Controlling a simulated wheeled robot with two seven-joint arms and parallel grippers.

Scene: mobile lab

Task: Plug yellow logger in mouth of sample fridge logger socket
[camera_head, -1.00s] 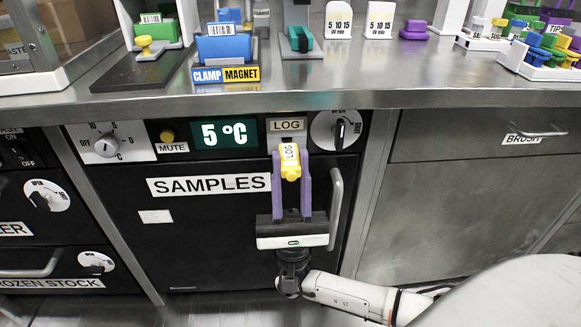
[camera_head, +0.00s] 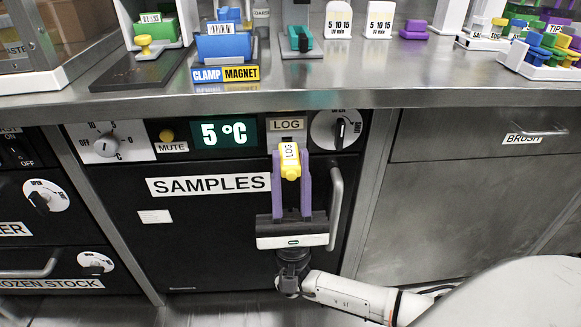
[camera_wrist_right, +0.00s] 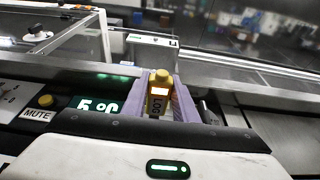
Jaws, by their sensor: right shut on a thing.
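The yellow logger (camera_head: 290,160) has a white LOG label and is held between the purple fingers of my right gripper (camera_head: 291,172). It also shows in the right wrist view (camera_wrist_right: 159,92), upright between the fingers (camera_wrist_right: 160,98). My right gripper is shut on it, in front of the sample fridge (camera_head: 210,215). The logger socket lies under the LOG sign (camera_head: 287,125) on the fridge's top panel. The logger's top end is just below that sign and covers most of the socket, so I cannot tell whether it is inserted. My left gripper is not in view.
The fridge handle (camera_head: 336,205) stands close to the right of my gripper. A round dial (camera_head: 337,130) is right of the LOG sign, and the temperature display (camera_head: 223,133) is left. The steel counter edge (camera_head: 330,98) overhangs above.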

